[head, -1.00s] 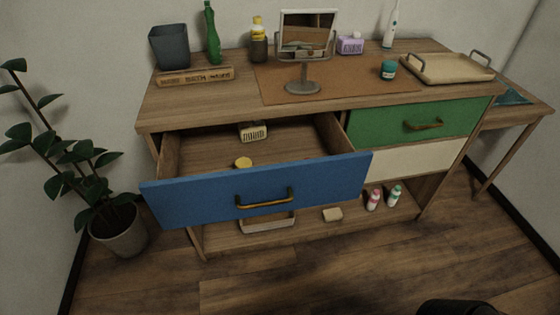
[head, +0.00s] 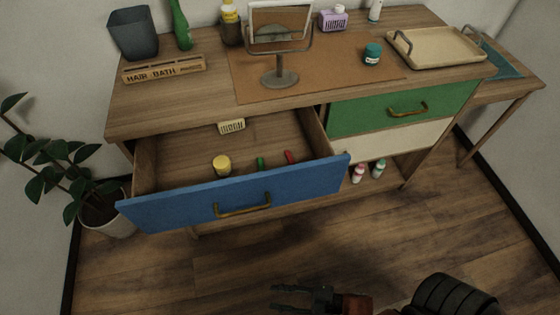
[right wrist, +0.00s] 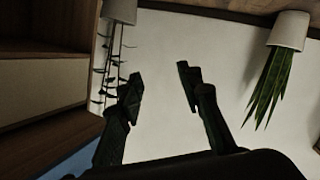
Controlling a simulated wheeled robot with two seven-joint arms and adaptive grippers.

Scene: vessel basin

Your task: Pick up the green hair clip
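A small green thing, apparently the green hair clip (head: 261,164), is in the open blue-fronted drawer (head: 181,203), close behind its front panel. Its lower part is hidden by the panel. My right gripper (head: 276,297) is low in the head view, in front of the drawer and apart from it. Its two fingers are spread with nothing between them, as the right wrist view (right wrist: 160,95) also shows. My left gripper is not in view.
The drawer also holds a yellow-lidded jar (head: 221,165), a red item (head: 289,157) and a cream slotted block (head: 232,126). A mirror (head: 281,78), a teal jar (head: 372,54) and a tray (head: 437,48) stand on top. The floor in front is clear.

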